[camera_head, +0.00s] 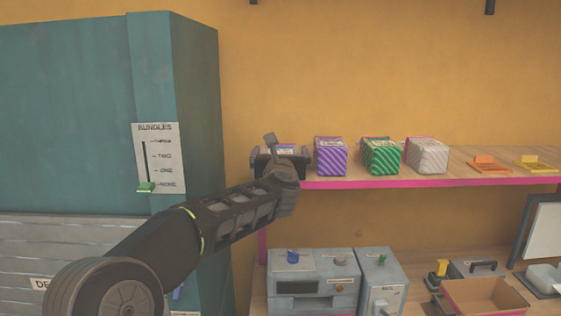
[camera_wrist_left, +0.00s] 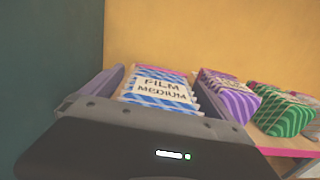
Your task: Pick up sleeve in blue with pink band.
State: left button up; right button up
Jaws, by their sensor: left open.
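The blue-and-white striped sleeve (camera_wrist_left: 160,92) has a label reading FILM MEDIUM and a pink band along its far top edge in the left wrist view. It stands on the shelf (camera_head: 420,180) at the left end of the row. In the head view it is mostly hidden behind my left gripper (camera_head: 279,160). My left gripper is open, with one finger on each side of the sleeve. I cannot tell whether the fingers touch it. My right gripper is not in view.
A purple striped sleeve (camera_head: 331,158) stands close to the right, then a green one (camera_head: 380,158) and a pale one (camera_head: 428,156). Orange (camera_head: 488,163) and yellow (camera_head: 537,163) items lie farther right. A teal cabinet (camera_head: 80,110) stands left. Grey machines (camera_head: 312,275) are below the shelf.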

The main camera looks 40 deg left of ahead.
pick_arm(q)
jog(key=shift+c, duration=0.6)
jog(key=c, duration=1.6)
